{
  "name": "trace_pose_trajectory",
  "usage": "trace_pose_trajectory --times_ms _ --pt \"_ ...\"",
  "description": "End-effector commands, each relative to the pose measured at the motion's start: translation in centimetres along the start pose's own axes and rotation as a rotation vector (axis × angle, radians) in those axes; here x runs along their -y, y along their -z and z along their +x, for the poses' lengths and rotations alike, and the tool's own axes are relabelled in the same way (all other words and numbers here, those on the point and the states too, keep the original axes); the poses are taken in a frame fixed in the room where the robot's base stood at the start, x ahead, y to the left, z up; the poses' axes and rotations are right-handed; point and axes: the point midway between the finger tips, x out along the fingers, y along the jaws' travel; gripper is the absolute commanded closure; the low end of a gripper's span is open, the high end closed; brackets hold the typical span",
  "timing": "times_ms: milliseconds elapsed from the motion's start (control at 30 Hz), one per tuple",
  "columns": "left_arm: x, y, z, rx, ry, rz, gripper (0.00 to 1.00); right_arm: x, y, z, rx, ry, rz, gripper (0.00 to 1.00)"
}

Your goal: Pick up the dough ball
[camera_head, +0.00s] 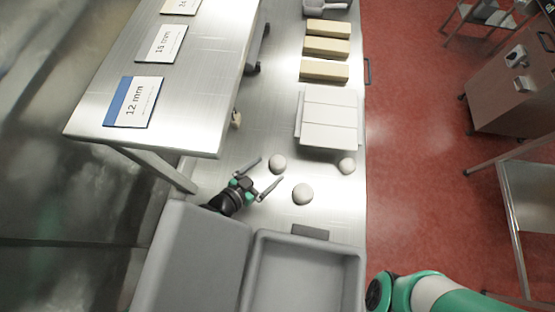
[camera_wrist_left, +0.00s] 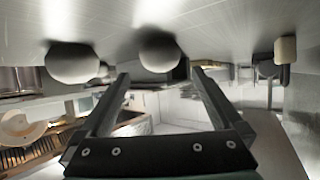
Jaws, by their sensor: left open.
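Three pale round dough balls lie on the steel table. The nearest dough ball (camera_head: 277,163) is just ahead of my left gripper (camera_head: 267,171), between the lines of its fingers. A second dough ball (camera_head: 303,193) lies to the right of the fingers, and a third dough ball (camera_head: 346,165) is near the table's right edge. My left gripper is open and empty, its fingers spread. In the left wrist view, which looks upside down, one dough ball (camera_wrist_left: 159,52) shows beyond the gap between the fingertips (camera_wrist_left: 160,76) and another dough ball (camera_wrist_left: 72,63) shows left of them. My right gripper is out of view.
Grey bins (camera_head: 252,280) stand close below my left gripper. A raised steel shelf (camera_head: 185,95) with thickness cards overhangs on the left. White boards (camera_head: 329,118) and beige blocks (camera_head: 325,70) lie farther up the table. A small dark grey slab (camera_head: 310,231) is by the bin.

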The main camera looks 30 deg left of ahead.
Motion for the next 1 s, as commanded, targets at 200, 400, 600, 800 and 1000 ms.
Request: trace_pose_trajectory --times_ms 200,400,600,800,1000 --pt "0.1 -0.1 3.8 -0.002 -0.001 0.000 0.00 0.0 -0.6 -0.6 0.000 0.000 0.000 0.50" --pt "0.1 0.0 4.7 0.000 0.000 0.000 0.00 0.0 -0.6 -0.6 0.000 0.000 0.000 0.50" --pt "0.1 0.0 4.6 -0.001 0.000 0.000 0.16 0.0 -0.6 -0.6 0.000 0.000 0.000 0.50" --pt "0.1 0.0 4.6 -0.001 0.000 0.000 0.52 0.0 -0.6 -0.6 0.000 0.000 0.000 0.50" --pt "0.1 0.0 4.6 -0.001 0.000 0.000 0.88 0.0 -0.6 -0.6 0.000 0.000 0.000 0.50"
